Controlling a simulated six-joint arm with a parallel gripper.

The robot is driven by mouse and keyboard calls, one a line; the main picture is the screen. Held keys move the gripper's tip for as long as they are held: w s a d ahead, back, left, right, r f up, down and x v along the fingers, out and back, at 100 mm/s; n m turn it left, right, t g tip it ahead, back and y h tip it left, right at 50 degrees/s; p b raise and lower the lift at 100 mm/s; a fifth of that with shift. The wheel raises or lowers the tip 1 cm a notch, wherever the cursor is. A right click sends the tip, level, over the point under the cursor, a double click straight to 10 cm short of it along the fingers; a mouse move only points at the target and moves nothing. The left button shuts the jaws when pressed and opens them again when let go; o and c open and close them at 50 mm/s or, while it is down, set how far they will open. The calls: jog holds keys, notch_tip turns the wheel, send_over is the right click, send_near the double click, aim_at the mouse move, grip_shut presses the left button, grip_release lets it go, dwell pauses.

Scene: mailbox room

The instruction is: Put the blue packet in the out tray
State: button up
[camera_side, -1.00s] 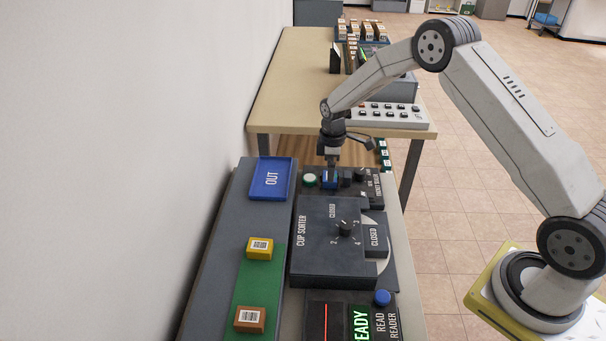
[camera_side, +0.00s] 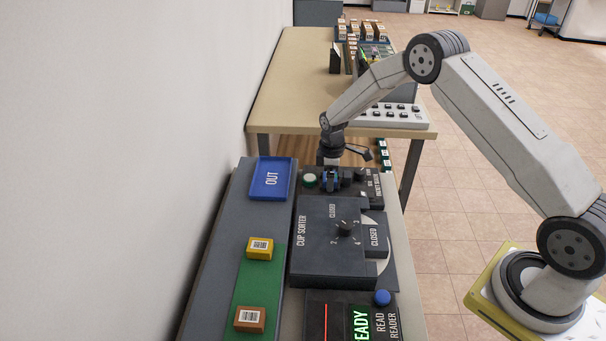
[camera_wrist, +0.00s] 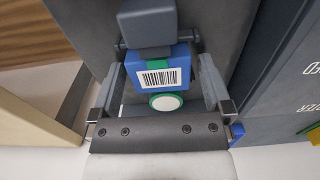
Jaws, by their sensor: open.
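The blue packet (camera_wrist: 160,72) with a white barcode label lies between the two fingers of my gripper (camera_wrist: 158,58) in the wrist view. The fingers stand open, one on each side, with what look like small gaps. In the side view my gripper (camera_side: 330,180) is down over the packet at the far end of the machine panel. The packet is mostly hidden there by the fingers. The out tray (camera_side: 282,190), blue and marked OUT, sits to the left on the grey ledge. It looks empty.
A green button with a white top (camera_side: 309,181) is close to the left of my gripper. A dark block (camera_wrist: 146,25) stands close to the packet. The cup sorter box (camera_side: 320,262) is nearer the camera. Yellow (camera_side: 260,248) and brown (camera_side: 250,319) packets lie on a green strip.

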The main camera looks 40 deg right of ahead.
aim_at(326, 175)
jog(key=c, duration=1.3)
jog(key=shift+o, duration=0.2)
jog(key=shift+r, duration=2.3)
jog(key=shift+w+a+r, duration=0.1)
jog(key=shift+w+a, duration=0.25)
jog(key=shift+w, duration=0.1)
jog(key=w+a+r, duration=0.1)
jog(key=w+a, duration=0.1)
jog(key=a, duration=0.1)
jog(key=w+a+r, duration=0.2)
jog(key=w+a, duration=0.1)
jog(key=a, duration=0.1)
jog(key=w+a+r, duration=0.1)
jog(key=w+a, duration=0.2)
jog(key=a, duration=0.1)
jog(key=shift+w+a+r, duration=0.15)
jog(key=shift+a+r, duration=0.05)
jog(key=shift+w+a+r, duration=0.2)
jog(key=shift+a, duration=0.3)
